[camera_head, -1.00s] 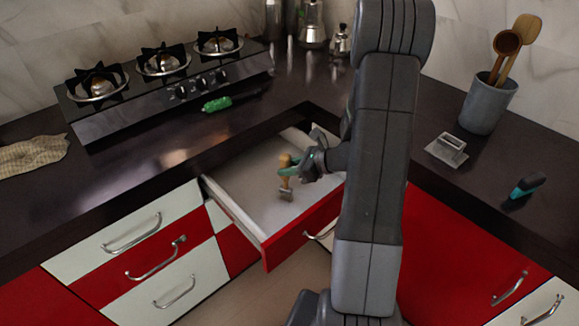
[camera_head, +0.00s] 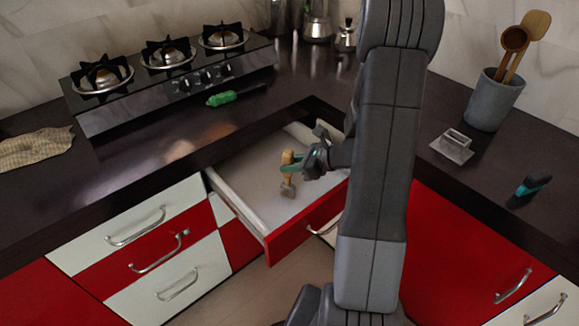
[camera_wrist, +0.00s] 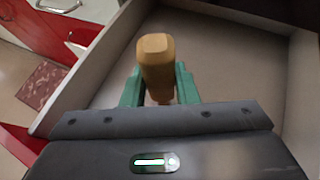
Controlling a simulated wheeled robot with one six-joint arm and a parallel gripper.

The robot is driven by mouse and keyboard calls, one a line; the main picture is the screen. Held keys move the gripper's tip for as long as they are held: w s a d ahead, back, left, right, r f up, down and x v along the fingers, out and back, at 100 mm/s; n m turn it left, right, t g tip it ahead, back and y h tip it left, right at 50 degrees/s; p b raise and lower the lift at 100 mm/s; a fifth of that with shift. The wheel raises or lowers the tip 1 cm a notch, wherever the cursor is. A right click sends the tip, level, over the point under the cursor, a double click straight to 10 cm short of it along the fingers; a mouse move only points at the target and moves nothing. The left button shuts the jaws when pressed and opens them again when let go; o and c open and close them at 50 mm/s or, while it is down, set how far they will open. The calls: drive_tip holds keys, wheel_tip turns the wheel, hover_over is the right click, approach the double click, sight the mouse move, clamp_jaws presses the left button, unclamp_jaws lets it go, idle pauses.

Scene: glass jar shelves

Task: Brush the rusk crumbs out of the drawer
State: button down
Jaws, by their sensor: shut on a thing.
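The drawer (camera_head: 262,203) with a red front is pulled out below the counter corner. My gripper (camera_head: 291,166) is over the drawer, its green fingers shut on the wooden handle of a small brush (camera_head: 288,190). The brush hangs upright with its greyish head downward; I cannot tell whether the head touches the drawer floor. In the wrist view the handle's end (camera_wrist: 156,60) stands between the green fingers, and the brush head is hidden. The pale drawer floor (camera_wrist: 215,60) shows around it. I cannot make out any crumbs in either view.
A gas stove (camera_head: 165,75) stands at the back left, with a green-handled tool (camera_head: 222,98) in front of it. On the right counter are a utensil crock (camera_head: 493,101), a clear scraper-like item (camera_head: 453,146) and a teal-and-black object (camera_head: 533,184). The drawer's walls surround the brush.

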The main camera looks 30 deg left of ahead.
drive_tip(key=shift+w, duration=0.7)
drive_tip(key=w+p, duration=0.1)
drive_tip(key=w, duration=0.2)
drive_tip(key=shift+w+a, duration=0.15)
